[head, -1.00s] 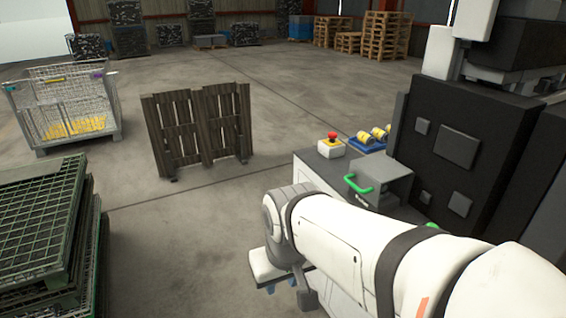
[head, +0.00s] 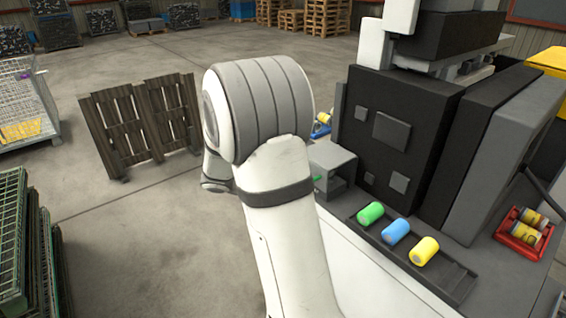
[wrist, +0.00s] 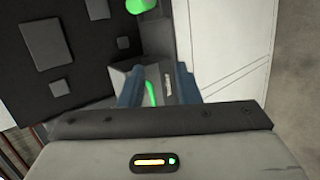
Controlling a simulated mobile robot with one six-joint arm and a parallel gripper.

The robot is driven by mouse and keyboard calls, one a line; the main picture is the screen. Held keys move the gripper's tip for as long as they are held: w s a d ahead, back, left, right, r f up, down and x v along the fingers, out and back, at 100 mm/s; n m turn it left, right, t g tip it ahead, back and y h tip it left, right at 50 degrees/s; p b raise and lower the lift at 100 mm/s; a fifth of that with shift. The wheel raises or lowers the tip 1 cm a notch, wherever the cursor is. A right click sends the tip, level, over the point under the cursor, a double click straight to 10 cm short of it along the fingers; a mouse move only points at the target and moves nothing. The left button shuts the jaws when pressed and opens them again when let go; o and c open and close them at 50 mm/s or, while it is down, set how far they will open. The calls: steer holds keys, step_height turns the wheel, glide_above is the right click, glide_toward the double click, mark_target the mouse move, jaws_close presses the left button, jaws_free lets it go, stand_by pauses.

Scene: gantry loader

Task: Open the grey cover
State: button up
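The grey cover (head: 333,157) is a small box-like hood on the machine's front ledge, just right of my arm in the head view, and looks shut. Its green handle (head: 318,178) is mostly hidden there by my arm. In the wrist view, the green handle (wrist: 151,93) shows between the two blue fingers of my gripper (wrist: 157,82). The fingers are wide apart, with gaps to the handle; I cannot tell how deep it lies between them. My gripper is hidden behind my arm in the head view.
A dark tray (head: 455,288) with green (head: 370,214), blue (head: 396,232) and yellow (head: 425,251) cylinders lies right of the cover. The black machine panel (head: 400,120) rises behind. A red bin (head: 523,236) stands far right. Open floor lies left, before a wooden pallet (head: 140,120).

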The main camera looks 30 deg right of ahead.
mark_target(321, 167)
steer(key=w+d+f+n+t+h+p, duration=0.1)
steer(key=w+d+f+h, duration=0.1)
steer(key=w+d+f, duration=0.3)
steer(key=w+d+n+t+h+p, duration=0.1)
steer(key=w+d+t+h+p, duration=0.15)
steer(key=w, duration=0.35)
steer(key=shift+h, duration=0.25)
steer(key=p+x, duration=0.1)
steer(key=x, duration=0.6)
steer(key=shift+w+d+f+p, duration=0.1)
steer(key=shift+d+f+p, duration=0.1)
steer(key=shift+f+p, duration=0.15)
steer(key=shift+c, duration=0.5)
jaws_close()
steer(key=shift+a, duration=0.1)
